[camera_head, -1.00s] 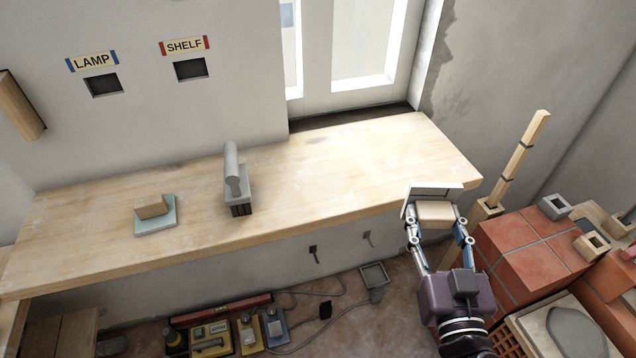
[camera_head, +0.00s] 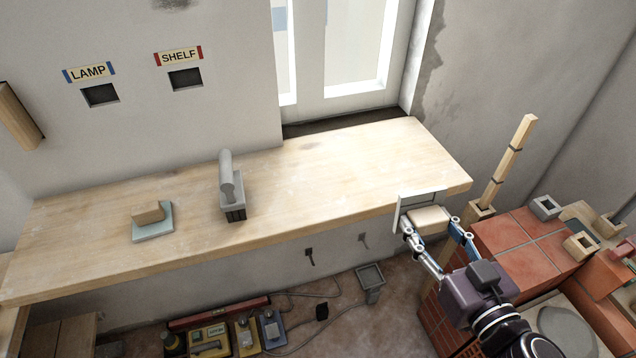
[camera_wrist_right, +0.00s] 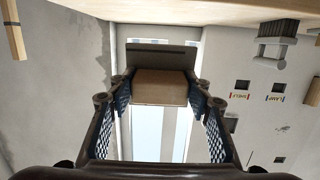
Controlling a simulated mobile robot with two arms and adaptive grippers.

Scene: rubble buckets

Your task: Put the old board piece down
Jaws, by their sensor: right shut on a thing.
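My right gripper (camera_head: 439,226) is shut on the old board piece, a flat pale plate (camera_head: 420,199) with a tan block (camera_head: 430,219) on it. The fingers hold the block from both sides. In the head view the piece overlaps the right front edge of the wooden bench (camera_head: 340,165); the plate is tilted up and its contact with the bench cannot be told. In the right wrist view the tan block (camera_wrist_right: 160,87) sits between the fingers, with the grey plate (camera_wrist_right: 160,57) beyond it. My left gripper is out of view.
A grey-handled brush (camera_head: 231,190) and a tan block on a teal plate (camera_head: 152,228) stand on the left half of the bench. The bench's right half is clear. Stacked red bricks (camera_head: 505,240) and an upright wooden post (camera_head: 510,160) are at the right.

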